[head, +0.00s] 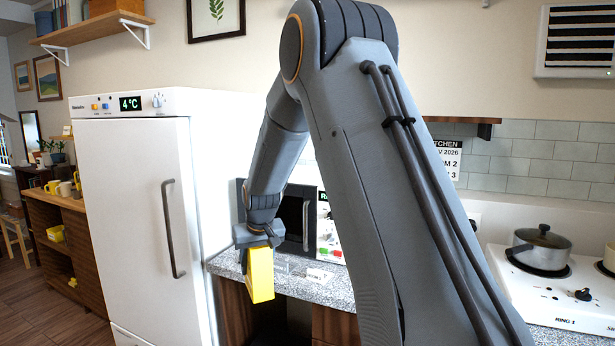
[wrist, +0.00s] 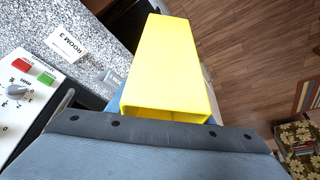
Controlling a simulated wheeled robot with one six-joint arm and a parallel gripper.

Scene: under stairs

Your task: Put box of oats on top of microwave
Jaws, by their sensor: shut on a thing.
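A plain yellow box (head: 260,274) is in my gripper (head: 258,246), hanging below it in front of the counter edge. No label shows, so I cannot read whether it is oats. In the wrist view the yellow box (wrist: 172,65) reaches away from my gripper (wrist: 165,122) over the floor, with a recessed near end. The microwave (head: 328,238) stands on the counter behind my arm. Its dark door and control panel show in part; my arm hides much of it, including most of its top. Its control panel also shows in the wrist view (wrist: 22,95).
A white fridge (head: 135,210) stands left of the speckled counter (head: 318,290). A pot (head: 541,248) sits on the hob at right. A shelf unit (head: 70,235) with cups is at far left. Wood floor is open.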

